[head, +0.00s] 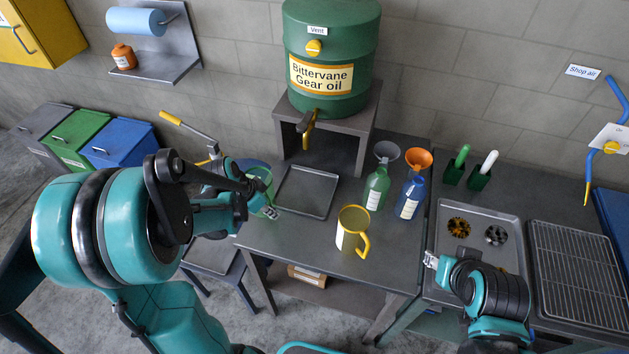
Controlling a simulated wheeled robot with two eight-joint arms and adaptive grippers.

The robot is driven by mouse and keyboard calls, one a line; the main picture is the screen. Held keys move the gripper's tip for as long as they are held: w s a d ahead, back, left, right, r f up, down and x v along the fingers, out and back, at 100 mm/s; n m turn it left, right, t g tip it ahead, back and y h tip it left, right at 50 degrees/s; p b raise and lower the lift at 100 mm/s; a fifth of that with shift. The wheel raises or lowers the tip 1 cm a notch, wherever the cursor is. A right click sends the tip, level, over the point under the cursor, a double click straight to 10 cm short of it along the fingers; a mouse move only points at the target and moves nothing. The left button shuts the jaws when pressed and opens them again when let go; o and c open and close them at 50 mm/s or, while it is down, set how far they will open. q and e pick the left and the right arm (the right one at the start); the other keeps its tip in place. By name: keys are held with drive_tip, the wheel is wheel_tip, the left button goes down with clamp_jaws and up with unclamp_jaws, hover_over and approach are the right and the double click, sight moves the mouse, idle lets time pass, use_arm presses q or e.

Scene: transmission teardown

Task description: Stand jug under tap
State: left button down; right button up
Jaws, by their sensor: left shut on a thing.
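The green drum (329,60) labelled "Bittervane Gear oil" stands on a raised stand at the back, with its brass tap (309,126) at the front. A grey drip tray (306,192) lies below and in front of the tap.
A green bottle (377,188) and a blue bottle (409,197), each with a funnel, stand right of the drip tray. A metal tray (478,263) with gears and a wire rack (581,276) lie further right. Bare bench top lies left of the yellow jug.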

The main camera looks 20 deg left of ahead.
use_arm(q)
drive_tip(key=w+d+f, duration=0.1)
drive_tip(key=w+d, duration=0.2)
drive_tip(key=w, duration=0.1)
drive_tip(key=w+d+f+b, duration=0.1)
drive_tip(key=w+d, duration=0.3)
drive_tip(key=w+d+f+b, duration=0.1)
drive_tip(key=w+d, duration=0.2)
drive_tip(key=w, duration=0.2)
drive_tip(key=shift+w+d+f, duration=0.1)
drive_tip(key=shift+d+f, duration=0.15)
drive_tip(key=shift+f, duration=0.1)
drive_tip(key=c, duration=1.6)
unclamp_jaws()
drive_tip(key=shift+f, duration=0.1)
